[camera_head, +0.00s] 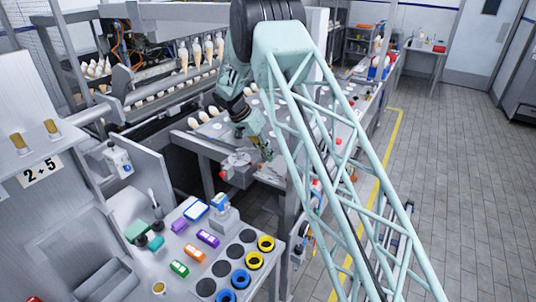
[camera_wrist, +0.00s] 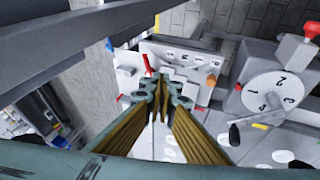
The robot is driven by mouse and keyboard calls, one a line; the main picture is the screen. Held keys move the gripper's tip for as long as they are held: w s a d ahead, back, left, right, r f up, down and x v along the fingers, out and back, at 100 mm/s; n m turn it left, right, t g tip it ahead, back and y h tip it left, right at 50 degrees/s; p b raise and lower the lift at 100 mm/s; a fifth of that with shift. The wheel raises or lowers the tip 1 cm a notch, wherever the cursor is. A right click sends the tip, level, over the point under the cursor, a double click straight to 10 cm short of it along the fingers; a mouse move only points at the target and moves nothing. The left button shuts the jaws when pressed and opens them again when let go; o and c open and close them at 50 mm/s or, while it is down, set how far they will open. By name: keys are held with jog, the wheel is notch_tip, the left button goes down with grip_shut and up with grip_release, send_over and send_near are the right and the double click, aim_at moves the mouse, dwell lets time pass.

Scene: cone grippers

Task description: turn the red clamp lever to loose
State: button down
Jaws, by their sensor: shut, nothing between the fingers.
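In the wrist view, a slim red lever (camera_wrist: 147,64) stands up from a pale fixture just beyond my fingertips, a little left of them. Its lower end is hidden behind the fingers. My gripper (camera_wrist: 162,92) is shut and empty, and I cannot tell whether it touches the lever. A red knob (camera_wrist: 311,29) sits on the grey dial box at the upper right, apart from my gripper. In the head view, my gripper (camera_head: 265,152) is low over the metal table, right of a small grey device with a red part (camera_head: 223,174). I cannot make out the slim lever there.
The dial box (camera_wrist: 272,92) with a black-handled crank stands right of my gripper in the wrist view. An orange knob (camera_wrist: 211,80) is closer. In the head view, a side table (camera_head: 190,268) holds coloured blocks and rings.

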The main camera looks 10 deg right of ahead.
jog(key=p+x, duration=0.1)
jog(key=x, duration=0.5)
jog(key=shift+d+f, duration=0.2)
jog(key=shift+f, duration=0.1)
jog(key=shift+s+d+f+p, duration=0.3)
jog(key=shift+s+d+f, duration=0.3)
jog(key=shift+d+f, duration=0.3)
jog(key=shift+s+d+f, duration=0.4)
jog(key=shift+d+f, duration=0.05)
jog(key=shift+d, duration=0.1)
